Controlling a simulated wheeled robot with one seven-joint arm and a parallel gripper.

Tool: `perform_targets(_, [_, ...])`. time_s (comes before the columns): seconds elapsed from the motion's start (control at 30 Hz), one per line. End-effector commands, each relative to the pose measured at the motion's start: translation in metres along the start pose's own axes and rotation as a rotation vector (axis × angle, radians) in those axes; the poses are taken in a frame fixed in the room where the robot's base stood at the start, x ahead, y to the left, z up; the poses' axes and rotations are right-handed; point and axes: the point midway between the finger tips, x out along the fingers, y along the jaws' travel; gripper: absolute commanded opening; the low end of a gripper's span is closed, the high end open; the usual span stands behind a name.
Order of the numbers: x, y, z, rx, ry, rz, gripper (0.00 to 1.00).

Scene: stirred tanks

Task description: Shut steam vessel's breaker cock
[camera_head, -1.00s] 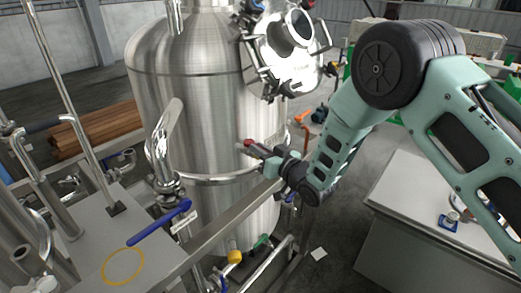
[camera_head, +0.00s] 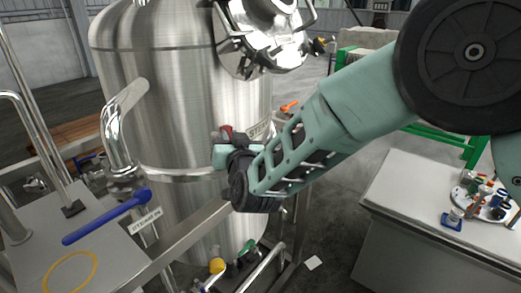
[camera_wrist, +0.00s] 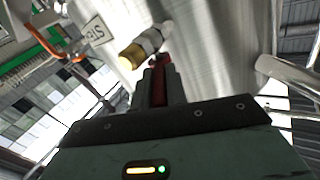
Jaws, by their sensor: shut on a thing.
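The steam vessel is the large brushed-steel tank (camera_head: 160,95) at the left middle of the head view. Its curved wall also fills the upper middle of the wrist view (camera_wrist: 205,60). A small cock with a brass end and pale metal body (camera_wrist: 140,50) shows at the wall in the wrist view. Its red handle (camera_wrist: 160,88) runs between my fingers. The red part also shows in the head view (camera_head: 226,131), at my gripper's tip. My gripper (camera_head: 222,150) is shut on this red handle, in front of the tank. My gripper hides most of the cock in the head view.
A steel rail (camera_head: 190,232) crosses below my gripper. A clamped manway (camera_head: 265,35) is above. A white bench (camera_head: 430,220) stands at right.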

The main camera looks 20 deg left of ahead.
Motion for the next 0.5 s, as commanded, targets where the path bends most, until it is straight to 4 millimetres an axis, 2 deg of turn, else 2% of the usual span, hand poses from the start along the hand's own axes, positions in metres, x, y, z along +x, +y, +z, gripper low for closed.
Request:
perform_targets(0.03, [-0.001, -0.009, 0.007, 0.003, 0.009, 0.033, 0.00])
perform_targets(0.1, [0.000, -0.014, 0.007, 0.002, 0.021, 0.096, 0.00])
perform_targets(0.5, [0.004, -0.026, 0.007, 0.002, 0.084, 0.423, 0.00])
